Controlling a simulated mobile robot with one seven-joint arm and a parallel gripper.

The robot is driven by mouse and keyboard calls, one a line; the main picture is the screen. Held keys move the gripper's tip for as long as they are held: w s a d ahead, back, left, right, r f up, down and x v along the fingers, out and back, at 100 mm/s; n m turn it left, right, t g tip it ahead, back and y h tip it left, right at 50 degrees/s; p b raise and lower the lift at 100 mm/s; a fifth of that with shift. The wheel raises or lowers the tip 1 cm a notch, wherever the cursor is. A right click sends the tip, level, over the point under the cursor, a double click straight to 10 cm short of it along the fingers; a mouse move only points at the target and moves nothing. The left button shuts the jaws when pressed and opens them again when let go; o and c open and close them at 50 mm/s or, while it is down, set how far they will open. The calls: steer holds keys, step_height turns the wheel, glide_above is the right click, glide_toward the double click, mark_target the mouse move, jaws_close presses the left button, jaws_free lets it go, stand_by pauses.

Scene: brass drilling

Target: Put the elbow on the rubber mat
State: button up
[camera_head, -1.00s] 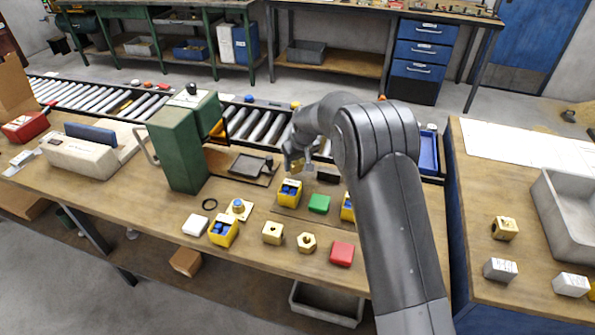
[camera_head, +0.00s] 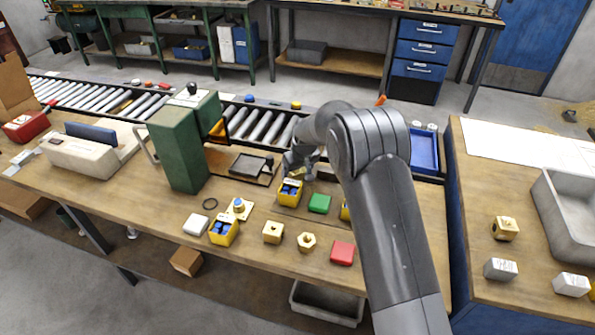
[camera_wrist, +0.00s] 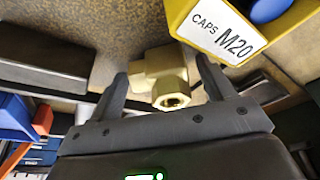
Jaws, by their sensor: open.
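A brass fitting that looks like the elbow (camera_wrist: 168,80) lies on the bench, its threaded or hollow end facing the wrist camera. My gripper (camera_wrist: 163,82) is open, with one finger on each side of the fitting and gaps visible. In the head view my gripper (camera_head: 299,165) is low behind a yellow caps bin (camera_head: 289,192), and a little brass shows by its fingers. A dark flat tray-like piece (camera_head: 250,165) lies left of the gripper; I cannot tell whether it is the rubber mat.
The yellow bin labelled CAPS M20 (camera_wrist: 218,32) stands close to the right finger. A green block (camera_head: 319,204), a red block (camera_head: 342,252), brass pieces (camera_head: 273,232) and another yellow bin (camera_head: 223,230) stand nearer. A green machine (camera_head: 178,150) rises at left.

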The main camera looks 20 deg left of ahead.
steer(key=v, duration=1.3)
steer(key=s+d+r+m+t, duration=0.1)
steer(key=s+d+r+m, duration=0.1)
steer(key=s+d+r, duration=0.75)
steer(key=s+d+r+m+t, duration=0.15)
steer(key=s+d+r, duration=0.25)
steer(key=d+r, duration=0.55)
steer(key=s+d+f+m+h, duration=0.1)
steer(key=s+d+m, duration=0.1)
steer(key=s+d, duration=0.6)
steer(key=s+d+f+m+h, duration=0.1)
steer(key=s+d+f+m, duration=0.1)
steer(key=s+d, duration=0.6)
steer(key=s+m, duration=0.1)
steer(key=s, duration=0.5)
steer(key=shift+s+d+t, duration=0.2)
steer(key=shift+s+t, duration=0.15)
steer(key=shift+s, duration=0.05)
